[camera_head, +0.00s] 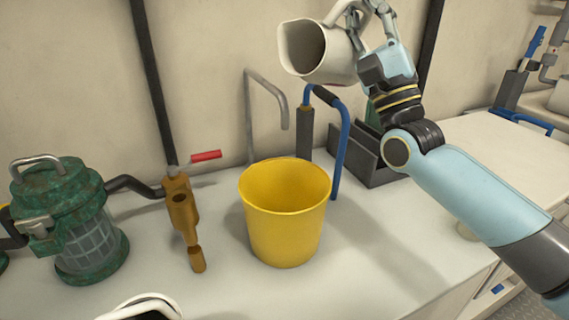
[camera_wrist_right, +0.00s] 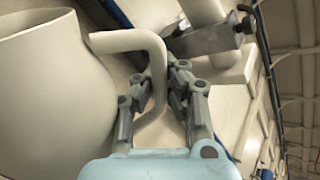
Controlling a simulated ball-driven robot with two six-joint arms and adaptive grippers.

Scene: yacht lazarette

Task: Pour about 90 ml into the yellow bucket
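The yellow bucket (camera_head: 284,230) stands upright on the white counter, its inside looking empty where I can see it. A white jug (camera_head: 343,66) is high above the counter, above and slightly right of the bucket. It is tilted with its mouth towards the left; no stream shows and its contents cannot be seen. My right gripper (camera_head: 368,12) is shut on the jug's handle. In the right wrist view the jug (camera_wrist_right: 50,110) fills the left side and its handle (camera_wrist_right: 155,62) passes between my fingers (camera_wrist_right: 165,100).
A green caged strainer (camera_head: 85,225) and a brass valve with a red lever (camera_head: 183,210) stand left of the bucket. Behind it are a grey bent pipe (camera_head: 265,85), a blue bent tube (camera_head: 344,150) and a dark holder (camera_head: 375,165). Counter right of the bucket is clear.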

